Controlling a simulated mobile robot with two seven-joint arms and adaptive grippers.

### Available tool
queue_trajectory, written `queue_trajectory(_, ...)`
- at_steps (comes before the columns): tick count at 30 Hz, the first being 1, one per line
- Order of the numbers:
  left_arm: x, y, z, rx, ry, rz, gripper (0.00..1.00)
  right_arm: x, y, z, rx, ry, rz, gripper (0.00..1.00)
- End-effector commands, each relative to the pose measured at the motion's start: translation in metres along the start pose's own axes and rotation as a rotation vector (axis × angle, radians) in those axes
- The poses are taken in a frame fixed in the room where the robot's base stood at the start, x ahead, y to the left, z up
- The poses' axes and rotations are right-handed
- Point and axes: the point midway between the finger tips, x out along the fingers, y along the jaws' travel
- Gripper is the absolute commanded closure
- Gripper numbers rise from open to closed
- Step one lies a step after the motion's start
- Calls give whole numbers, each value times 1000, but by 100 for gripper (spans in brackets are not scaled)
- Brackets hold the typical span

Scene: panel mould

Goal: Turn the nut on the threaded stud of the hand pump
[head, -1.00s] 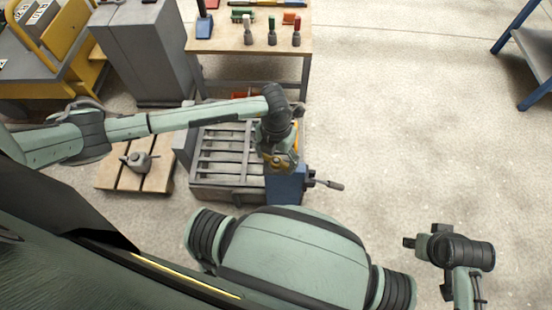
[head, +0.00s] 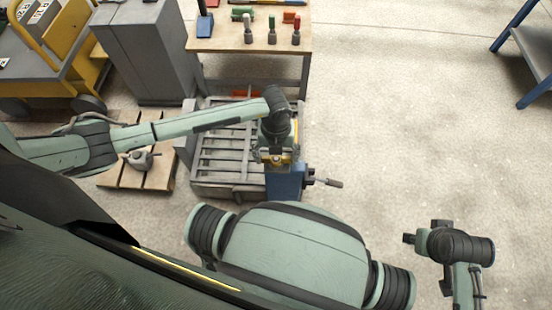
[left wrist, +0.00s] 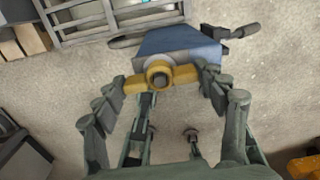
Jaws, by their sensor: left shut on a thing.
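The blue hand pump (head: 286,183) stands at the front right corner of the slatted metal frame, and it also shows in the left wrist view (left wrist: 180,46). Its yellow winged nut (left wrist: 160,76) sits around the threaded stud (left wrist: 159,78), whose end shows in the nut's centre. My left gripper (left wrist: 166,80) is shut on the nut, with a finger at each wing. In the head view my left gripper (head: 276,158) is above the pump and hides most of the nut. My right gripper (head: 411,239) is far from the pump at the lower right; its fingers are too small to read.
The slatted frame (head: 228,190) lies left of the pump. A pump handle (head: 327,182) sticks out to the right. A wooden pallet (head: 112,180) bears a grey metal part (head: 141,160). A workbench (head: 225,43) stands behind.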

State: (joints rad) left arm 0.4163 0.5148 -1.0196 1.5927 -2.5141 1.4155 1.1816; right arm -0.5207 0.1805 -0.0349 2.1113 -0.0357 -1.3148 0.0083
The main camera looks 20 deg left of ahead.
Motion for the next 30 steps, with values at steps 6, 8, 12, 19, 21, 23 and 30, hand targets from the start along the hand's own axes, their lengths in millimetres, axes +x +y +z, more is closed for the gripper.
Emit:
queue_trajectory(6,1,0,-1,-131,2,1,57,0,0,0,0,0,0,60)
queue_trajectory(8,1,0,-1,-129,2,1,57,0,0,0,0,0,0,60)
queue_trajectory(12,2,0,-1,-143,2,1,57,0,0,0,0,0,0,60)
queue_trajectory(19,2,0,-1,-403,3,0,57,0,0,0,0,0,0,60)
queue_trajectory(21,2,0,-1,-429,2,0,57,0,0,0,0,0,0,60)
queue_trajectory(23,2,0,-1,-430,1,1,57,0,0,0,0,0,0,60)
queue_trajectory(30,1,0,-1,-427,1,1,12,0,0,0,0,0,0,60)
